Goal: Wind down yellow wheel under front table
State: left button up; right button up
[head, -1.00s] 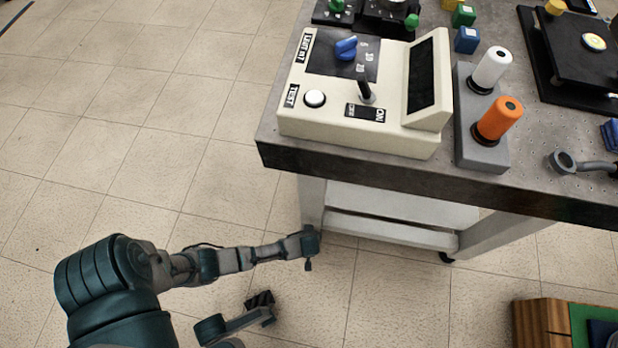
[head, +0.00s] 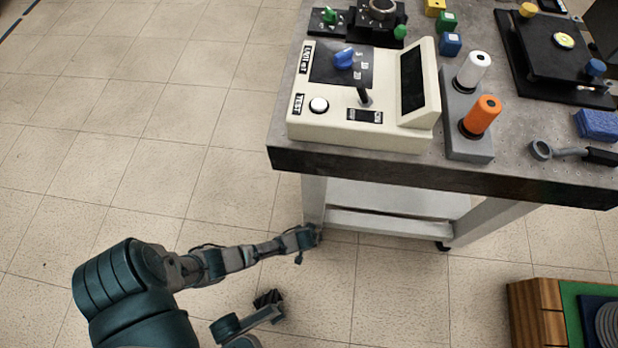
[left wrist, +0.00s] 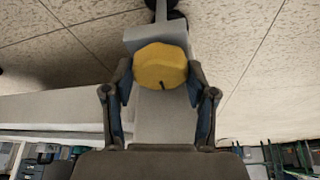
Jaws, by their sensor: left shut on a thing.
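The yellow wheel (left wrist: 160,63) shows in the left wrist view as a rounded knob with a small dark mark, on a pale grey block and post. My left gripper (left wrist: 158,82) has a finger on each side of the wheel and is shut on it. In the head view my left gripper (head: 311,236) is low, at the front table's (head: 430,178) left leg, below the tabletop edge. The wheel is hidden in the head view.
A cream control box (head: 360,132), white (head: 473,70) and orange (head: 482,114) handles, and small coloured blocks stand on the table. A wooden-sided box (head: 524,318) with a green top is at the lower right. The floor left of the table is clear.

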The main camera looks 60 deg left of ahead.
pick_arm(q)
jog(key=o, duration=1.2)
jog(key=shift+c, duration=0.2)
jog(key=v, duration=1.2)
jog(key=shift+d+f, duration=0.1)
